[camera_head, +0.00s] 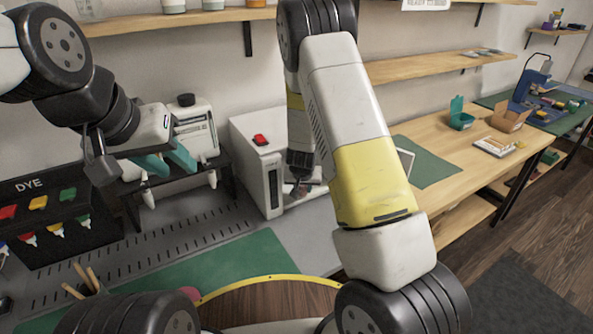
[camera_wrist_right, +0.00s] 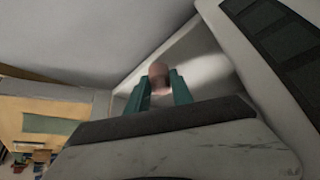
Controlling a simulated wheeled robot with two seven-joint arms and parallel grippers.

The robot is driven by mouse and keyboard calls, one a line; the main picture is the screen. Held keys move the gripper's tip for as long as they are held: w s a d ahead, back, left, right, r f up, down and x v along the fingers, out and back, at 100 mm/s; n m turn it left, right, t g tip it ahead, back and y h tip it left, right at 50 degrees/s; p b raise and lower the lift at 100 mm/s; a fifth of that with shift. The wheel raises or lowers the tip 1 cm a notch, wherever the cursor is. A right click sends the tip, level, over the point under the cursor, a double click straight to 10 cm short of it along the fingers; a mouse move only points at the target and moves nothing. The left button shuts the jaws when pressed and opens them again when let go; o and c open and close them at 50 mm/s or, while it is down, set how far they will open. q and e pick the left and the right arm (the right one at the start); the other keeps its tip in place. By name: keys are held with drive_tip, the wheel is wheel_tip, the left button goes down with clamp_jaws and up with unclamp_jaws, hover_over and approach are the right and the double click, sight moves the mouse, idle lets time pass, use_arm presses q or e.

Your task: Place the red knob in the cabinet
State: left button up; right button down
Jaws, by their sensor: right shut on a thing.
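My right gripper (camera_wrist_right: 159,88) is shut on a small rounded reddish-brown knob (camera_wrist_right: 158,71), which looks blurred between the teal fingertips. In the head view my right arm reaches to the front of the white cabinet (camera_head: 247,141), and the arm hides much of the gripper and the cabinet's right part. In the right wrist view the gripper is inside or at the mouth of a pale, box-like space (camera_wrist_right: 203,62); I cannot tell how deep. My left gripper (camera_head: 168,160) is open and empty, in front of a white machine.
The white machine (camera_head: 196,125) stands on a dark stand left of the cabinet. A black DYE rack (camera_head: 45,205) is at far left. A green mat (camera_head: 225,268) lies on the grey bench. A wooden table (camera_head: 465,150) extends right, with shelves above.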

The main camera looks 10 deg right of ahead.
drive_tip(key=w, duration=0.3)
drive_tip(key=w+d, duration=0.1)
drive_tip(key=shift+w+f, duration=0.25)
drive_tip(key=shift+f, duration=0.5)
drive_tip(key=shift+f, duration=0.1)
drive_tip(key=c, duration=1.1)
unclamp_jaws()
